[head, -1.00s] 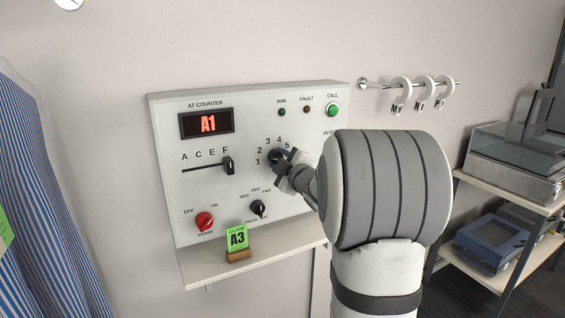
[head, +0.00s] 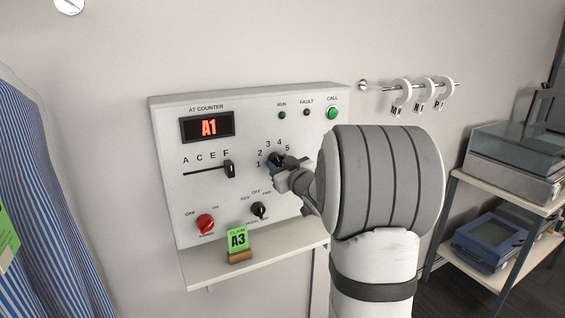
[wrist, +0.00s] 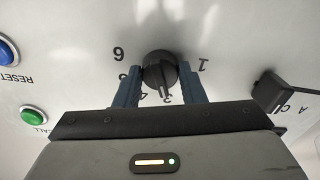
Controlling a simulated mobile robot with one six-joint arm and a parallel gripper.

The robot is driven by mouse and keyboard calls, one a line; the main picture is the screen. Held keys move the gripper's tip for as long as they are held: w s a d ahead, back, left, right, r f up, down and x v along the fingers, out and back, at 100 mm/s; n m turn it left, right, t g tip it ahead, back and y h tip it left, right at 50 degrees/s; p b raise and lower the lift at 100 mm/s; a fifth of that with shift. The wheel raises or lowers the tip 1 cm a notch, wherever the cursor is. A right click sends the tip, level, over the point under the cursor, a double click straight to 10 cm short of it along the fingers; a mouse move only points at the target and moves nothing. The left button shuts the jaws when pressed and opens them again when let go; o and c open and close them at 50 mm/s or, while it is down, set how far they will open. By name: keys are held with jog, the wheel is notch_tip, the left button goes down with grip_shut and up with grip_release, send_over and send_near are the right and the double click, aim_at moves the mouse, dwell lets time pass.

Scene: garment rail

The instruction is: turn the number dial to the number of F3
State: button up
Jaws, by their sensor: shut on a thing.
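The number dial (wrist: 160,72) is a round black knob on the white control panel (head: 285,225). My gripper (wrist: 158,85) is shut on it, with one blue finger on each side. The wrist view is upside down: 6 and 1 are readable, and the lower figures are partly hidden by the fingers and gripper body. The dial's white pointer line points down there, about toward the 3, whose figure is partly covered. In the head view my gripper (head: 280,172) covers most of the dial; 1 to 5 show around it.
The display (head: 208,127) reads A1. The letter slider (head: 229,169) is at F. A green claim card (head: 237,240) reading A3 stands on the shelf below. A red power knob (head: 205,223) and black selector (head: 258,210) sit low on the panel. Rings hang from a rail (head: 430,85).

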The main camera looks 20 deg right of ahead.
jog(key=shift+r+m, duration=0.2)
jog(key=shift+m, duration=0.1)
dwell(0.4)
jog(key=o, duration=1)
jog(key=shift+f, duration=0.15)
jog(key=s+b, duration=0.1)
jog(key=s, duration=0.6)
jog(key=shift+s+d, duration=0.1)
jog(key=shift+s, duration=0.3)
jog(key=s+a+f+g, duration=0.4)
jog(key=s+a+g, duration=0.1)
jog(key=s, duration=0.4)
jog(key=s+a+f+m+g, duration=0.1)
jog(key=s+a+f+g, duration=0.4)
jog(key=s+a, duration=0.2)
jog(key=s+a+f+m+g, duration=0.1)
jog(key=s+a+f+g, duration=0.4)
jog(key=s, duration=0.6)
jog(key=shift+s+a+f+h, duration=0.1)
jog(key=shift+s+a+h, duration=0.15)
jog(key=shift+a, duration=0.45)
